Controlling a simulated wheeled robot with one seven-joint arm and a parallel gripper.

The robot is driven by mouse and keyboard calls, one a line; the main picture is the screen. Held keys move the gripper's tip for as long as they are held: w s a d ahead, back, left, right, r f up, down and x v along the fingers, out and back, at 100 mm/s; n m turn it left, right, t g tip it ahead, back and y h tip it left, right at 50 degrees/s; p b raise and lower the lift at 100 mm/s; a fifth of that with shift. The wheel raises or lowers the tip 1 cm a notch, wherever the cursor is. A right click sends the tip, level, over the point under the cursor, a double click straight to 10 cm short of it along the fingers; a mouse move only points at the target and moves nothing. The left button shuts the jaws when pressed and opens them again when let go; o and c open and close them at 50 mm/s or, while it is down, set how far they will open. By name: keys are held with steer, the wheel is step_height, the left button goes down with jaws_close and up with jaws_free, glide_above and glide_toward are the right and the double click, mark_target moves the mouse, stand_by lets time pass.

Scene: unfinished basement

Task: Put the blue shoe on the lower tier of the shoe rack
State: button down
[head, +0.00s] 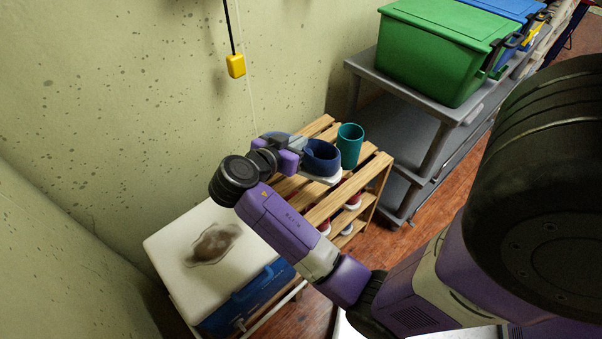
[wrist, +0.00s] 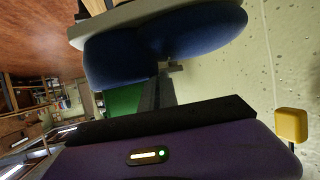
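The blue shoe (head: 321,156) has a white sole. In the head view it is seen over the top tier of the wooden slatted shoe rack (head: 325,205); in the wrist view the shoe (wrist: 190,35) fills the upper middle, sole toward the top left. My gripper (head: 300,145) reaches it from the left and appears shut on its upper part. One finger (wrist: 168,68) shows against the shoe; the other is hidden. The rack's lower tier is partly hidden by my arm and holds red-and-white shoes (head: 352,200).
A teal cup (head: 349,145) stands on the rack's top, close right of the shoe. A grey shelf (head: 432,112) with a green bin (head: 440,50) stands further right. A blue cooler with a white lid (head: 180,245) is at left. A yellow pull handle (head: 236,66) hangs by the wall.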

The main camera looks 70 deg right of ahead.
step_height(320, 180, down, 13)
steer(key=b, duration=0.1)
steer(key=shift+b, duration=0.4)
steer(key=c, duration=1.5)
jaws_free()
steer(key=shift+a+r, duration=0.1)
steer(key=shift+a, duration=0.05)
steer(key=v, duration=1.1)
steer(key=shift+a+r+p, duration=0.15)
steer(key=shift+a+p, duration=0.15)
steer(key=shift+a, duration=0.05)
steer(key=shift+w, duration=0.1)
